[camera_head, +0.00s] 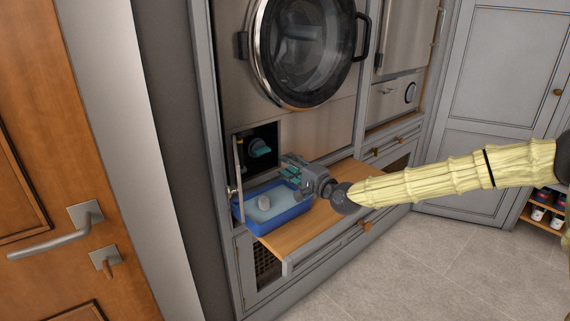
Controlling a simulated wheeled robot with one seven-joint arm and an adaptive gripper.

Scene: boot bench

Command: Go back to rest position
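My gripper (286,171) is at the end of my arm, which reaches in from the right edge. It points left, above the right side of the blue tray, in front of the washer. Its fingers look spread apart, and I see nothing clearly held between them. The fingertips are small, so fine detail is hard to tell.
The blue tray (285,219) holds pale liquid and a light grey lump (263,204); it sits on a pulled-out wooden shelf (318,220). Behind is an open compartment with a teal knob (259,147) and a small open hatch door (238,172). The tiled floor at front right is clear.

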